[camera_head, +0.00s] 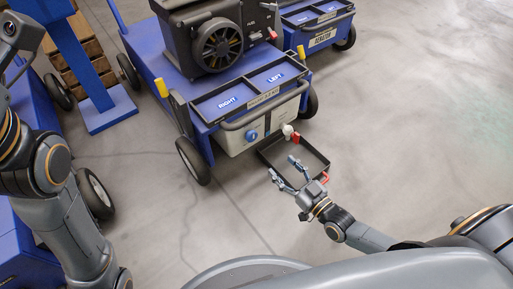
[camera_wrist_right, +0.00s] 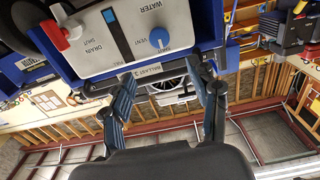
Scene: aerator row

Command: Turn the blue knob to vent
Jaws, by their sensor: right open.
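The blue knob (camera_head: 252,136) is on the pale front panel (camera_head: 236,143) of the blue cart, left of a valve with a red handle (camera_head: 296,139). In the right wrist view the picture is upside down; the knob (camera_wrist_right: 159,38) shows a small white mark, with "VENT" and "WATER" lettering near it. I cannot tell its exact setting. My right gripper (camera_head: 282,168) is open and empty, in front of the panel, over the black tray's near side and apart from the knob. Its spread fingers (camera_wrist_right: 166,78) also show in the wrist view. My left arm is at the left; its gripper is not visible.
A black open tray (camera_head: 318,153) juts out below the panel. The cart's dark handle bar (camera_head: 285,108) runs above the knob. Another blue cart (camera_head: 325,28) stands behind on the right. A blue post base (camera_head: 107,112) stands at the left. The floor at right is clear.

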